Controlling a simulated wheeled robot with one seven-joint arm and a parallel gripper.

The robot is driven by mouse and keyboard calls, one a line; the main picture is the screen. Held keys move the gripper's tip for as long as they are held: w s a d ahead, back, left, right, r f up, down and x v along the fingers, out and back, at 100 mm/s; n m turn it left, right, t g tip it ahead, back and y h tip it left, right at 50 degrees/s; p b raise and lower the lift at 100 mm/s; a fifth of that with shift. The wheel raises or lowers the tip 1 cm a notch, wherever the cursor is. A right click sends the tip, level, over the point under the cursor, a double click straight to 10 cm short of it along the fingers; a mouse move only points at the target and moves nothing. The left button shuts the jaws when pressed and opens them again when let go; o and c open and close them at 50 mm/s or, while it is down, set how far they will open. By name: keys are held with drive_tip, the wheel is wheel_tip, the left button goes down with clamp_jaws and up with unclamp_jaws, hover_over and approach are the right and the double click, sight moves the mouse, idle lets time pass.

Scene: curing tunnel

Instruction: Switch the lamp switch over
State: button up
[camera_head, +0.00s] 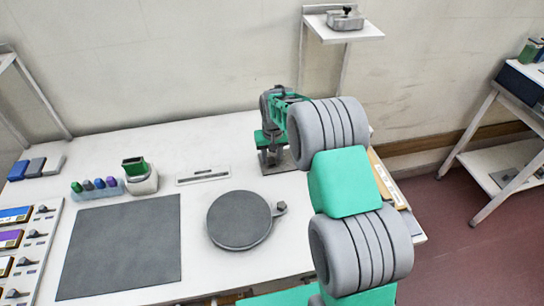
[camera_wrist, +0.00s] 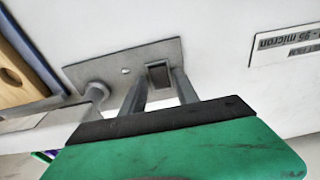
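In the wrist view a grey metal plate (camera_wrist: 110,70) lies on the white table. It bears a small screw and a small block-like part (camera_wrist: 158,73) with a dark face, which looks like the lamp switch. My gripper (camera_wrist: 160,84) has its two grey fingers apart, with tips close to that part, one on each side. I cannot tell if they touch it. A round-ended grey post (camera_wrist: 97,91) stands at the plate's left edge. In the head view my gripper (camera_head: 271,155) is low over the plate (camera_head: 283,166), hiding most of it; the switch cannot be made out there.
A round dark disc (camera_head: 239,219), a dark mat (camera_head: 120,245) and a grey-green device (camera_head: 139,177) are on the table. A wall shelf (camera_head: 345,28) hangs behind.

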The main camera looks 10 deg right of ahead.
sight(272, 164)
drive_tip(key=shift+o, duration=0.7)
wheel_tip(272, 164, up, 8)
drive_tip(key=s+b, duration=0.1)
drive_tip(key=shift+f+b, duration=0.15)
drive_tip(key=shift+b, duration=0.2)
drive_tip(key=s+r+t, duration=0.1)
drive_tip(key=s+r, duration=0.9)
drive_tip(key=s, duration=0.1)
drive_tip(key=s+t, duration=0.1)
drive_tip(key=s, duration=1.5)
drive_tip(key=shift+f, duration=0.25)
